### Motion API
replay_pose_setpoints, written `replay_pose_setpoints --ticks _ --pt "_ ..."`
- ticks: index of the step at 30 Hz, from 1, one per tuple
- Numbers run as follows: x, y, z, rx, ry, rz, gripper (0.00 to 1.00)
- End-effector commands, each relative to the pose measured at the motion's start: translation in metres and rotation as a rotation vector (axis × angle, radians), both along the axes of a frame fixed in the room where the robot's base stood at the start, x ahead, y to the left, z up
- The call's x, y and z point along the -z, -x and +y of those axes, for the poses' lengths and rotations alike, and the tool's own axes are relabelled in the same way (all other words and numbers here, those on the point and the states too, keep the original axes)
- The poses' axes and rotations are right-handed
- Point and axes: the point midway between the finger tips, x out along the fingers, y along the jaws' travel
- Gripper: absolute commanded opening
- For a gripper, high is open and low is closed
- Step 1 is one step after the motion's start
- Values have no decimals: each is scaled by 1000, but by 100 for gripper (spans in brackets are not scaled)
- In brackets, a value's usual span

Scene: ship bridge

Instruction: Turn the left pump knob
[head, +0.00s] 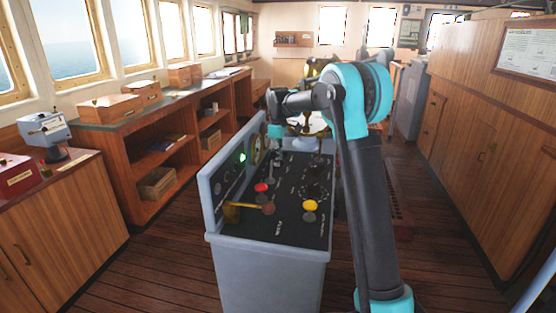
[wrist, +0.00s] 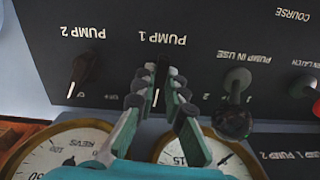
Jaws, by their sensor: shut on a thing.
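In the wrist view the console panel shows upside down. The PUMP 1 knob (wrist: 161,74), black with a white pointer line, is between the fingers of my gripper (wrist: 158,84). The gripper is shut on it, and the fingers hide much of its sides. The PUMP 2 knob (wrist: 84,73) is dark, with a white line, and stands apart to the left in the picture. In the head view my gripper (head: 276,143) is at the back part of the console; the pump knobs are too small or hidden to make out there.
A dark lever knob (wrist: 232,122) by the PUMP IN USE label stands close to the right of my fingers in the wrist view. Two round gauges (wrist: 60,145) lie below. In the head view, red and yellow-topped levers (head: 310,206) stand on the console (head: 270,262).

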Motion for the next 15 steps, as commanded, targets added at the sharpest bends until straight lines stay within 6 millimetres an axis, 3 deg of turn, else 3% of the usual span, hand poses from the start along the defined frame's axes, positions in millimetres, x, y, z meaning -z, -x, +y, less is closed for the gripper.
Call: replay_pose_setpoints --ticks 15 --pt "0 2 1 344 -1 -1 0"
